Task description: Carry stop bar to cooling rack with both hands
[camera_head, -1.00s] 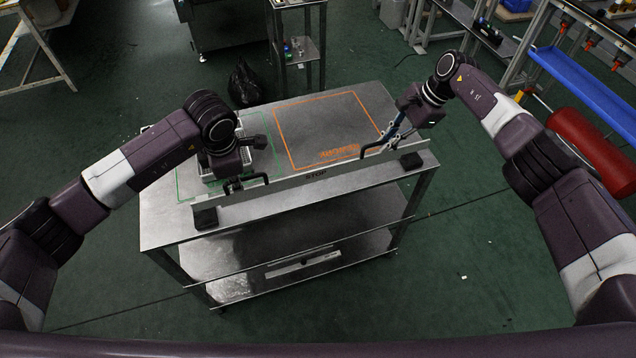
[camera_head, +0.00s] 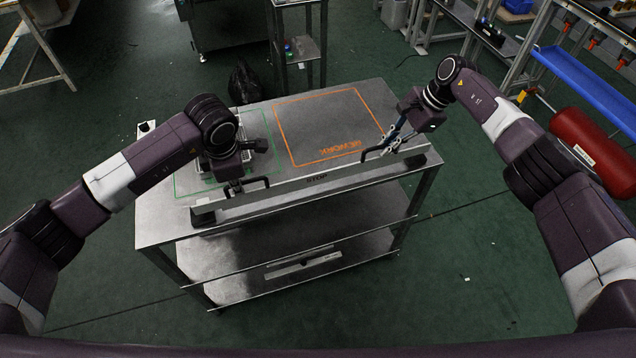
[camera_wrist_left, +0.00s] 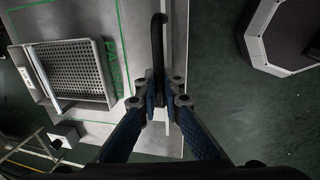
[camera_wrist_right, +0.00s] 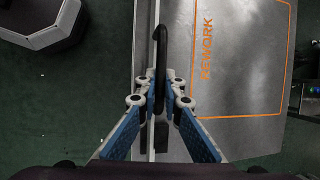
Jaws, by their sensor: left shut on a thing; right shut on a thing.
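The stop bar (camera_head: 300,190), long and grey with the word STOP, lies along the near edge of a metal table. It has a black handle towards each end. My left gripper (camera_head: 233,188) is shut on the left handle, which also shows between its fingers in the left wrist view (camera_wrist_left: 158,45). My right gripper (camera_head: 385,150) is shut on the right handle, seen in the right wrist view (camera_wrist_right: 160,50). I cannot tell whether the bar touches the table. I cannot make out which thing is the cooling rack.
The table (camera_head: 165,205) has a green marked area with a perforated tray (camera_wrist_left: 70,70) and an empty orange REWORK area (camera_head: 325,115). A red cylinder (camera_head: 590,140) and a blue tray (camera_head: 590,90) are at the right. Green floor is open around the table.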

